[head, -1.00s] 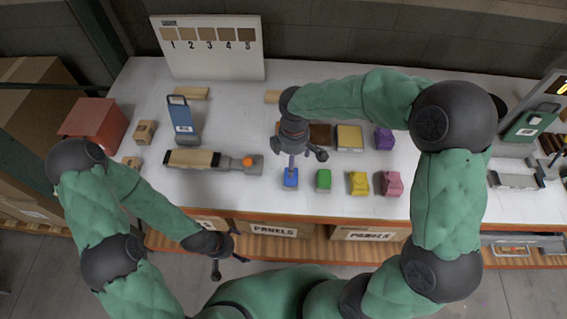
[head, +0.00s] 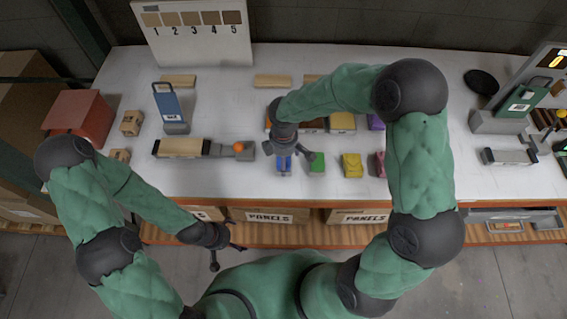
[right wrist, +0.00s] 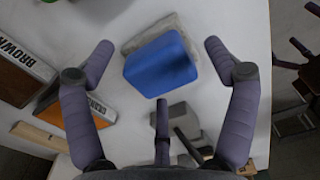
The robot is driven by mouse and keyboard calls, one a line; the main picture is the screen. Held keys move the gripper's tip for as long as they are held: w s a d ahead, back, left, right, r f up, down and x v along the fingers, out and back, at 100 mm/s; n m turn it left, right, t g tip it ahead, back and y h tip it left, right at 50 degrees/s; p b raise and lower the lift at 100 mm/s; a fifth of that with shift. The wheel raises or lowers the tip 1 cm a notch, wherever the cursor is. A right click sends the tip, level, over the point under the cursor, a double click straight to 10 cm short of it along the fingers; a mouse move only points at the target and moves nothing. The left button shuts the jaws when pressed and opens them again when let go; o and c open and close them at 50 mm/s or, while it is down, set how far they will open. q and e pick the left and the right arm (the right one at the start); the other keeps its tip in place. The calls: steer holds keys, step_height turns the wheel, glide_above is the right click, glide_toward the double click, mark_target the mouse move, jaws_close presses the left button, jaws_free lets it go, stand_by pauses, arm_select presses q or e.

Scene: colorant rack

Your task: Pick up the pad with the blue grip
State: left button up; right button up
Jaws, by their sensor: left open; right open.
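The pad with the blue grip (head: 283,165) stands near the front edge of the table, first in a row of coloured pads. In the right wrist view its blue grip (right wrist: 160,64) sits on a grey base, between and beyond the fingertips. My right gripper (head: 284,150) is open above it, and in the right wrist view its spread fingers (right wrist: 158,48) lie on either side of the blue grip, with nothing held. Contact with the pad does not show. My left gripper (head: 225,252) is open and empty in front of the table's front edge.
Green (head: 317,162), yellow (head: 352,165) and pink (head: 380,164) pads stand close to the right of the blue one. A grey device with an orange knob (head: 239,147) is to its left. Labelled trays (right wrist: 98,107) lie behind.

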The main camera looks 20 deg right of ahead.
steer(key=shift+f, duration=0.3)
steer(key=c, duration=1.4)
steer(key=shift+r, duration=0.1)
steer(key=shift+r, duration=0.5)
step_height(320, 180, up, 2)
steer(key=shift+r+p, duration=0.15)
steer(key=shift+p, duration=0.3)
steer(key=shift+s+a+r+p, duration=0.35)
steer(key=shift+s+r, duration=1.25)
steer(key=shift+s, duration=0.7)
steer(key=shift+s+a+r+p, duration=0.35)
steer(key=shift+s+r, duration=1.25)
steer(key=shift+s, duration=0.75)
steer(key=shift+s+a+r+p, duration=0.35)
steer(key=shift+s+r, duration=1.25)
steer(key=shift+s, duration=0.7)
